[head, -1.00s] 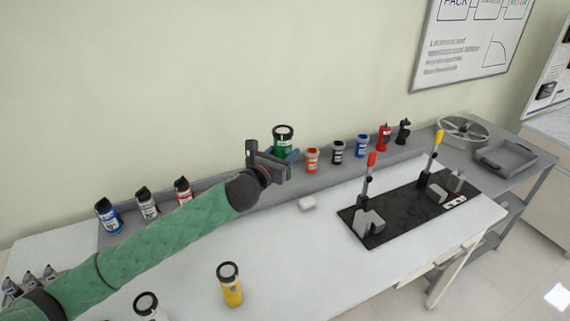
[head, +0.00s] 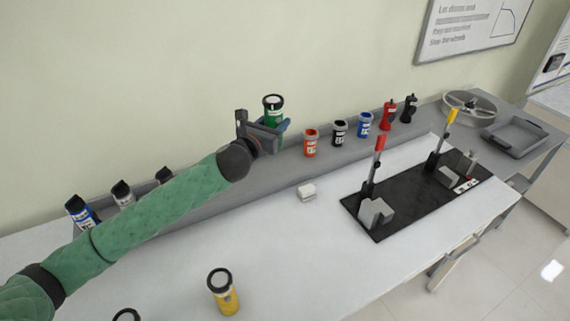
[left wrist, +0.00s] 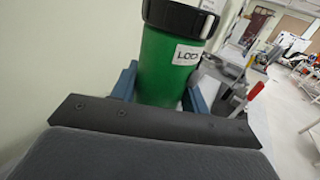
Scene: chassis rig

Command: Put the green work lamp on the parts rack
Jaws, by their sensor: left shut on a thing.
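The green work lamp (head: 273,106) is a green cylinder with a black cap and a white label. My left gripper (head: 283,126) is shut on it and holds it upright by its lower part, over the back of the bench near the wall. In the left wrist view the lamp (left wrist: 170,62) stands between the two blue fingers (left wrist: 160,92). The parts rack (head: 240,178) looks like the grey raised shelf along the wall. Whether the lamp's bottom touches it is hidden by the gripper. My right gripper is not in view.
Orange (head: 311,143), black (head: 339,133) and blue (head: 364,125) lamps stand on the shelf just right of the held lamp. Red (head: 389,114) and black bottles stand further right. A yellow lamp (head: 223,292) stands on the white bench. A black fixture board (head: 405,207) lies at right.

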